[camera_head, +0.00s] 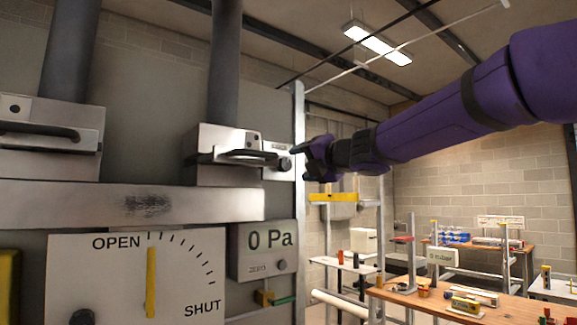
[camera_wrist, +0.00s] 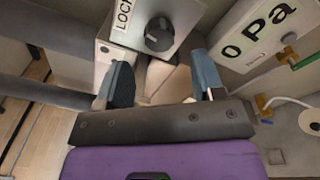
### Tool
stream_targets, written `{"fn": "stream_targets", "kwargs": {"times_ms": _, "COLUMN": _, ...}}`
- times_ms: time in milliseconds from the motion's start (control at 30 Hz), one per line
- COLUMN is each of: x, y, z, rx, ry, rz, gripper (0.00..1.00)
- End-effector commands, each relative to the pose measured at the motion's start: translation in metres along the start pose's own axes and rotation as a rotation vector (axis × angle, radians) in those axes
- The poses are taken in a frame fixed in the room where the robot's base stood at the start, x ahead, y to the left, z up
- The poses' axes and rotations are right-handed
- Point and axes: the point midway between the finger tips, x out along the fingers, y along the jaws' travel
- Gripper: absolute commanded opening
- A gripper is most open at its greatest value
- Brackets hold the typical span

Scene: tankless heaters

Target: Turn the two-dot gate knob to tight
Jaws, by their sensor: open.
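The two-dot gate (camera_head: 222,146) is a grey metal housing with a bar handle at the foot of a dark pipe. Its dark round knob (camera_head: 284,163) sits on a small pale plate at the housing's right end. In the wrist view the knob (camera_wrist: 158,36) is at the top centre, beside lettering that seems to read "LOCK", partly cut off. My gripper (camera_head: 303,164) is just right of the knob in the head view. In the wrist view my gripper (camera_wrist: 161,76) has its fingers apart, with the knob beyond the gap. The knob's setting is not clear.
A one-dot gate (camera_head: 48,138) stands at the left. Below are an OPEN–SHUT dial (camera_head: 110,285) with a yellow pointer and a "0 Pa" display (camera_head: 264,248). A wooden workbench (camera_head: 500,303) with parts stands back right.

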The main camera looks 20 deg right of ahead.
Motion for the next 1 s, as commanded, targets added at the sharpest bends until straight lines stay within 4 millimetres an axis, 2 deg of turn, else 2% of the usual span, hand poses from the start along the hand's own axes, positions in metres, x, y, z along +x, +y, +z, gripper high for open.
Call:
{"fn": "stream_targets", "kwargs": {"times_ms": 100, "x": 0.022, "y": 0.000, "z": -0.001, "rx": 0.002, "ry": 0.002, "rz": 0.000, "gripper": 0.62}}
{"fn": "stream_targets", "kwargs": {"times_ms": 300, "x": 0.048, "y": -0.001, "z": 0.000, "rx": 0.002, "ry": 0.000, "rz": -0.001, "gripper": 0.62}}
{"fn": "stream_targets", "kwargs": {"times_ms": 500, "x": 0.059, "y": 0.000, "z": 0.000, "rx": 0.002, "ry": -0.001, "rz": 0.000, "gripper": 0.62}}
{"fn": "stream_targets", "kwargs": {"times_ms": 767, "x": 0.060, "y": 0.000, "z": 0.000, "rx": 0.002, "ry": -0.001, "rz": 0.000, "gripper": 0.62}}
{"fn": "stream_targets", "kwargs": {"times_ms": 867, "x": 0.060, "y": 0.000, "z": 0.000, "rx": 0.002, "ry": -0.001, "rz": 0.000, "gripper": 0.44}}
{"fn": "stream_targets", "kwargs": {"times_ms": 1000, "x": 0.060, "y": 0.000, "z": 0.000, "rx": 0.002, "ry": -0.001, "rz": 0.000, "gripper": 0.13}}
